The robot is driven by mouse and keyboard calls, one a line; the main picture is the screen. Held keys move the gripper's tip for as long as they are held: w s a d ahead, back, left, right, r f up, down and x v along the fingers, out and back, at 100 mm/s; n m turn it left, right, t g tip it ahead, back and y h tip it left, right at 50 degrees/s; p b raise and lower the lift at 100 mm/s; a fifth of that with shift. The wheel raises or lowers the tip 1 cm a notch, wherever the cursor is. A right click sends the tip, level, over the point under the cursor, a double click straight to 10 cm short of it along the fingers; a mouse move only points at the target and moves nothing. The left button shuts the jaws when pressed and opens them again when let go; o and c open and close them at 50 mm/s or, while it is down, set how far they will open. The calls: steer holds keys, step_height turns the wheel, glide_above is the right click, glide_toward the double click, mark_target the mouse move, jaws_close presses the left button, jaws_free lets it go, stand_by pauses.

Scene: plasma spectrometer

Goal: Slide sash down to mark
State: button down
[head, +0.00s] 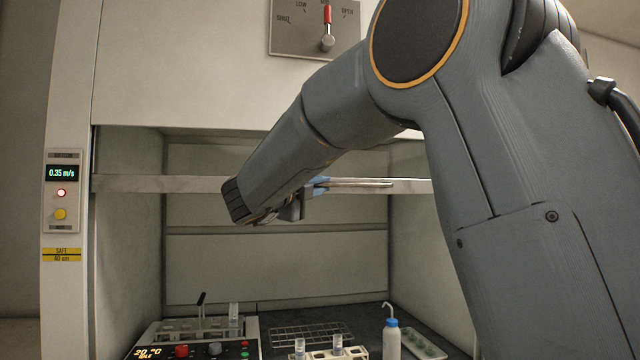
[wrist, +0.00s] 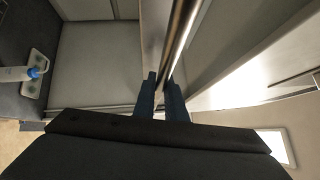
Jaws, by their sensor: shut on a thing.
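The fume hood sash shows as a lower rail (head: 150,184) crossing the opening, with a handle bar (head: 362,184) along it. In the head view my gripper (head: 318,185) is at the handle bar, mostly hidden behind my own arm. In the wrist view the two blue fingers of my gripper (wrist: 160,98) are shut around the metal handle bar (wrist: 183,30). A yellow label (head: 62,254) reading SAFE sits on the left post, lower than the rail. The rail is level and the opening beneath it is wide.
A display (head: 61,173) reading 0.35 m/s is on the left post. Inside the hood stand a hotplate unit (head: 200,338), a wire rack (head: 305,334), a wash bottle (head: 391,340) and a tray (head: 424,343). A lever panel (head: 300,38) is above. The space directly beneath the rail looks clear.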

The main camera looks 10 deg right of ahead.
step_height(320, 180, down, 14)
steer(key=b, duration=1)
steer(key=shift+f, duration=0.15)
steer(key=c, duration=1.8)
jaws_free()
steer(key=b+v, duration=0.1)
steer(key=v, duration=0.6)
steer(key=shift+s+a, duration=0.25)
steer(key=shift+s, duration=0.05)
